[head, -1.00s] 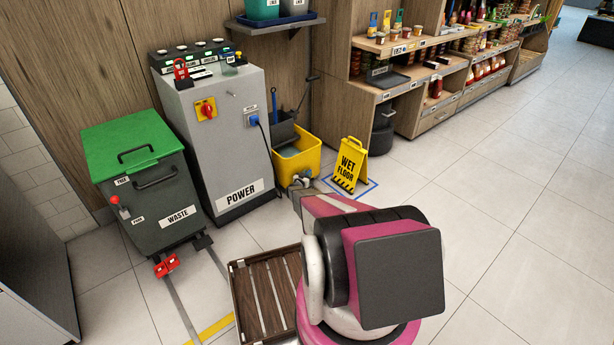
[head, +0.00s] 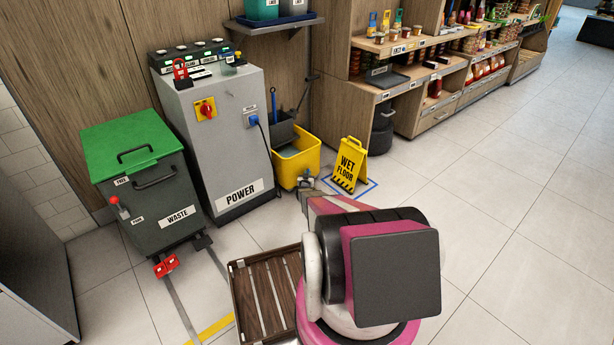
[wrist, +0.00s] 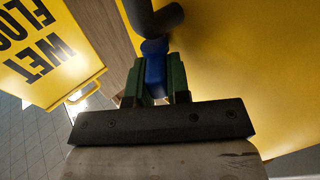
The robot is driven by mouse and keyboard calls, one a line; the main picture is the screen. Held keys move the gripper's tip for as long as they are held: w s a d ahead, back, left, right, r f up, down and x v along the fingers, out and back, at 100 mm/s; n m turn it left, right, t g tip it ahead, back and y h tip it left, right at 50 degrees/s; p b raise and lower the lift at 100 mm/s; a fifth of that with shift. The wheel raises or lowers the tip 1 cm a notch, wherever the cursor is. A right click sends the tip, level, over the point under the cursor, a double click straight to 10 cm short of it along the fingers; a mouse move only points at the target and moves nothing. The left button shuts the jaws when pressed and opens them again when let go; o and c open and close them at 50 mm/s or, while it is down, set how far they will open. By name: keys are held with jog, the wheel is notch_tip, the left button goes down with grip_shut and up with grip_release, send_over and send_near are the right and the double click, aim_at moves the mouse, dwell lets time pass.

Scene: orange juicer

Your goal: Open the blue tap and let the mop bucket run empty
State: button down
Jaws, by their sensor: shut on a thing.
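The yellow mop bucket (head: 298,165) stands on the floor against the right side of the grey power cabinet; it fills the right of the wrist view as a yellow wall (wrist: 225,65). The blue tap (wrist: 154,48) is on its near side, below a dark curved pipe (wrist: 155,18). My gripper (wrist: 158,75) has its green fingers shut on the blue tap, one on each side. In the head view my gripper (head: 306,184) is at the bucket's lower front, and the tap is too small to make out there. I cannot see any water flowing.
A yellow wet floor sign (head: 349,166) stands close to the right of my gripper; it also shows in the wrist view (wrist: 45,50). The power cabinet (head: 225,145) and green-lidded waste bin (head: 150,200) are left. A wooden slatted pallet (head: 265,298) lies in front. Floor at right is clear.

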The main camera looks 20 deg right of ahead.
jog(key=shift+s+d+n+t+y, duration=0.1)
jog(key=shift+d+n+t+y, duration=0.15)
jog(key=shift+n+y, duration=1.7)
jog(key=shift+w+d+n+t+y, duration=0.15)
jog(key=shift+n+y, duration=0.95)
jog(key=shift+y, duration=1.6)
jog(key=shift+s+d+n+t+y, duration=0.15)
jog(key=shift+d+n+t+y, duration=0.15)
jog(key=shift+n+y, duration=1.65)
jog(key=shift+y, duration=0.8)
jog(key=c, duration=1.4)
grip_release()
jog(key=shift+o, duration=0.2)
jog(key=v, duration=1)
jog(key=shift+s+d+r, duration=0.15)
jog(key=shift+s+d, duration=0.05)
jog(key=shift+s, duration=0.15)
